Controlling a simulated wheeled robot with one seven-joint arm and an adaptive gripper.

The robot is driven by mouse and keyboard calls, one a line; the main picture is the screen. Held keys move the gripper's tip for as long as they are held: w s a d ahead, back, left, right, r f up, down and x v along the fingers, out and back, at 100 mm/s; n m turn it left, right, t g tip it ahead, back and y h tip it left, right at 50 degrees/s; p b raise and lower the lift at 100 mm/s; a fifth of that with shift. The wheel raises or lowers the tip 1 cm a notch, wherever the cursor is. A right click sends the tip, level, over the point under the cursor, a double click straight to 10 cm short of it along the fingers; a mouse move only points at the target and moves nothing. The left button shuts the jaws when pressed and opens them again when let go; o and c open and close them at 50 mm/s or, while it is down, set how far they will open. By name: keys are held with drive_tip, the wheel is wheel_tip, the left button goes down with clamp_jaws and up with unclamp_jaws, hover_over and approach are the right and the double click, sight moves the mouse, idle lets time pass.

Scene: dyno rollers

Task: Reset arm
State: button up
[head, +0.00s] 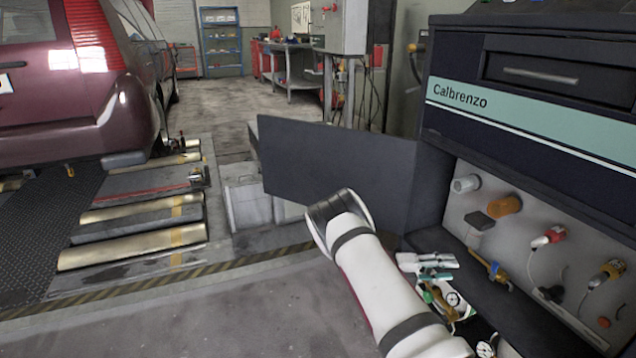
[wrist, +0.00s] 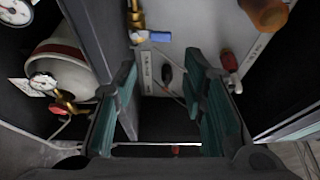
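My arm (head: 375,275) rises from the bottom of the head view, bent at a black and white joint, in front of the open lower bay of the Calbrenzo cabinet (head: 540,115). My gripper (wrist: 163,75) shows in the wrist view as two dark fingers with green pads, spread wide apart. Nothing is held between them. Beyond the gap is the light back panel (wrist: 185,50) of the bay. In the head view, a pale and teal part by the bay's edge looks like the gripper, partly hidden by my arm.
A dark open door panel (head: 335,165) stands just beyond my arm. The bay holds a brass fitting with a blue handle (wrist: 158,37), a red connector (wrist: 229,60) and a gas cylinder (wrist: 62,75) with gauges. A maroon car (head: 70,85) stands by rollers (head: 135,247). The front floor is clear.

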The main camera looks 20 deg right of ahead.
drive_tip(key=s+a+r+m+y, duration=0.35)
drive_tip(key=a+r+m, duration=0.2)
drive_tip(key=r, duration=0.25)
drive_tip(key=s+a+r+m+y, duration=0.3)
drive_tip(key=s+a+r+m, duration=0.2)
drive_tip(key=r+m, duration=0.25)
drive_tip(key=s+a+r+m+y, duration=0.4)
drive_tip(key=s+a+r+m, duration=0.15)
drive_tip(key=r, duration=0.35)
drive_tip(key=s+a+r+m+t+y, duration=0.3)
drive_tip(key=s+a+m, duration=0.5)
drive_tip(key=s, duration=0.4)
drive_tip(key=s+a+r+m+t+y, duration=0.35)
drive_tip(key=s+a+m, duration=0.35)
drive_tip(key=s+a, duration=0.35)
wheel_tip(320, 180, up, 33)
drive_tip(key=t+p, duration=0.3)
drive_tip(key=p, duration=2.9)
drive_tip(key=shift+s+d+r+n, duration=0.15)
drive_tip(key=shift+s+d+n, duration=0.1)
drive_tip(key=shift+n, duration=0.2)
drive_tip(key=shift+c, duration=0.5)
